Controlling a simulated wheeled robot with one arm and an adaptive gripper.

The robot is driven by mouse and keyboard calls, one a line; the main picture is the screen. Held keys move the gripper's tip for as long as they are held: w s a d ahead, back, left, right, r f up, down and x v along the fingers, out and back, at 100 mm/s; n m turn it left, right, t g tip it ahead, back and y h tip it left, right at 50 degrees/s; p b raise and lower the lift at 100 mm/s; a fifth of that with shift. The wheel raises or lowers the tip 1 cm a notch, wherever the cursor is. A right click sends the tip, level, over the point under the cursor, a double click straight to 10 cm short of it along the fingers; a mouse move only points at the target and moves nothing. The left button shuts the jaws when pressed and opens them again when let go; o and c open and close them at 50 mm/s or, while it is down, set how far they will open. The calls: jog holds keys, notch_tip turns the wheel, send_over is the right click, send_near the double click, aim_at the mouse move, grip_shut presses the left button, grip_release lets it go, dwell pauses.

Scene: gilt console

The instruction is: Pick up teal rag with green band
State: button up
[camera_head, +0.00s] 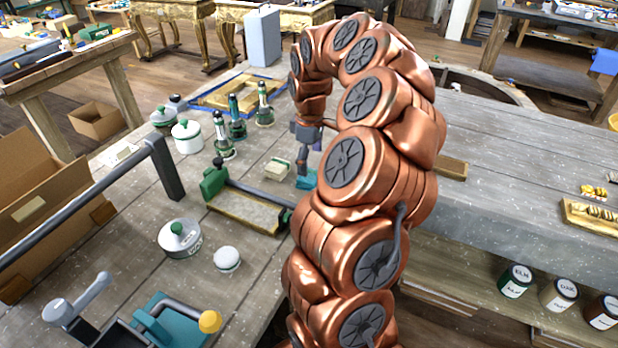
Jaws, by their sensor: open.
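A small teal patch (307,181), which looks like the teal rag, lies on the grey wooden bench by the copper arm. The arm hides part of it, and I cannot make out its green band. My gripper (302,168) points down just above the rag, at its back left side. It is open and appears empty. The fingertips are small here, so I cannot tell whether they touch the rag.
A cream and green block (278,168) lies just left of the gripper. Several green-topped bottles (237,118) and white lidded pots (187,136) stand behind. A grey case (263,38) stands at the back.

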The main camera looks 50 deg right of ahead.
aim_at(309, 175)
jog(key=shift+a+f+p, duration=0.15)
jog(key=shift+f+p, duration=0.65)
jog(key=shift+f, duration=0.3)
jog(key=shift+f+p, duration=0.5)
jog(key=shift+f, duration=1.15)
jog(key=c, duration=1)
